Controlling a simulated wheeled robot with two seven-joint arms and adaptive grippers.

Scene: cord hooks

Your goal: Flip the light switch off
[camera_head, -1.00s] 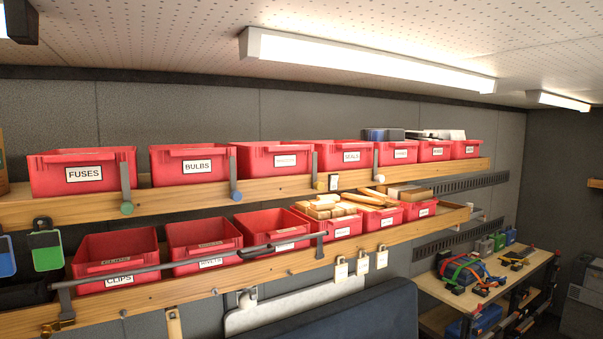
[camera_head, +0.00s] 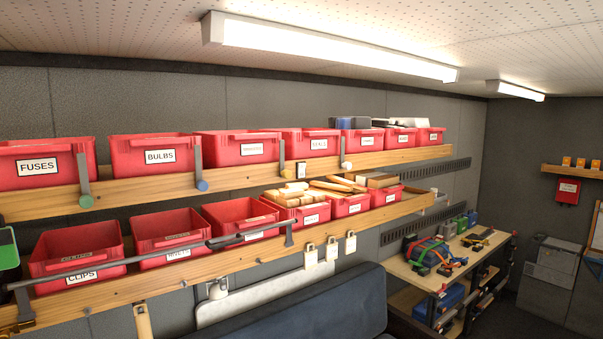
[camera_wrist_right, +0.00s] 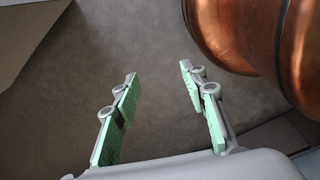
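A small pale plate with a dark middle (camera_head: 301,169) sits on the front edge of the upper wooden shelf, between two of the rail brackets. It may be the light switch, but it is too small to tell its position. My right gripper (camera_wrist_right: 158,76) shows in the right wrist view. Its two green-padded fingers are spread apart with nothing between them. Neither gripper shows in the head view, and the plate does not show in the wrist view.
Red bins (camera_head: 158,154) line the upper shelf (camera_head: 240,170) and lower shelf (camera_head: 190,268). A rail (camera_head: 150,262) runs before the lower bins. A workbench (camera_head: 420,277) stands at right. In the right wrist view, large copper-coloured rounded surfaces (camera_wrist_right: 275,40) are close to the right finger.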

